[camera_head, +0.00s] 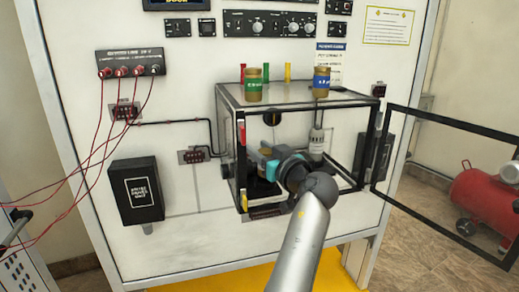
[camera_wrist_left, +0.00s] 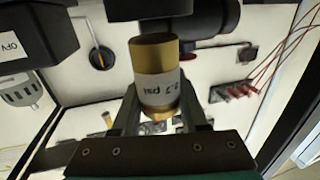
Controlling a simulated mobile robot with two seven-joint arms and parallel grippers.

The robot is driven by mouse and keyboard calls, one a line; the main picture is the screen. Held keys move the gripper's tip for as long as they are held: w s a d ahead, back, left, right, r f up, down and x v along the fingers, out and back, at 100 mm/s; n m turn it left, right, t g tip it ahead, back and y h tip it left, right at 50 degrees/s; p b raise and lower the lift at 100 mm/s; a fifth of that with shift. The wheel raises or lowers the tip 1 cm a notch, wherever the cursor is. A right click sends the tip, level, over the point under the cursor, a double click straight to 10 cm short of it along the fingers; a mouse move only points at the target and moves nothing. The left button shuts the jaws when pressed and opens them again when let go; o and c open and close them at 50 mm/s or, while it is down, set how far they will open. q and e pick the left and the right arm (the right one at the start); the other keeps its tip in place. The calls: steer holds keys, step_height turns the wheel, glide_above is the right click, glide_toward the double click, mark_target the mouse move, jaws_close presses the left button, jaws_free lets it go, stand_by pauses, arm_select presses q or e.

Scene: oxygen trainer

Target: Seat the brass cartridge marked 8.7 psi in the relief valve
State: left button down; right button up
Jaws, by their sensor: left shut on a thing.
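My left gripper (camera_head: 266,164) is inside the clear-walled box, reaching in through its open front. It is shut on a brass cartridge (camera_wrist_left: 155,65) with a white label; the label shows upside down in the left wrist view, "psi" legible and the digits blurred. The cartridge's far end points toward a dark cylindrical fitting (camera_wrist_left: 150,10), which may be the relief valve; I cannot tell whether they touch. A dark block marked OPV (camera_wrist_left: 30,35) with a grey knurled part (camera_wrist_left: 22,92) is to the left there. My right gripper is out of view.
A green-banded cartridge (camera_head: 254,86) and a blue-banded cartridge (camera_head: 321,82) stand on the box top (camera_head: 290,97). The box's framed door (camera_head: 440,121) swings out to the right. A grey cylinder (camera_head: 317,142) stands inside, right of my gripper. Red leads (camera_head: 88,125) hang at the left.

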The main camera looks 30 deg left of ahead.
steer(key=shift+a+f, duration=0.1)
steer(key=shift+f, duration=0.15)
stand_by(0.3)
arm_select(q)
steer(key=shift+b, duration=0.95)
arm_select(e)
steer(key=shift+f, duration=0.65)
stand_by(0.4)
arm_select(q)
steer(key=shift+f+b, duration=1.35)
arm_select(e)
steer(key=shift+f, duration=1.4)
arm_select(q)
steer(key=shift+c, duration=1.8)
jaws_free()
steer(key=shift+f, duration=0.1)
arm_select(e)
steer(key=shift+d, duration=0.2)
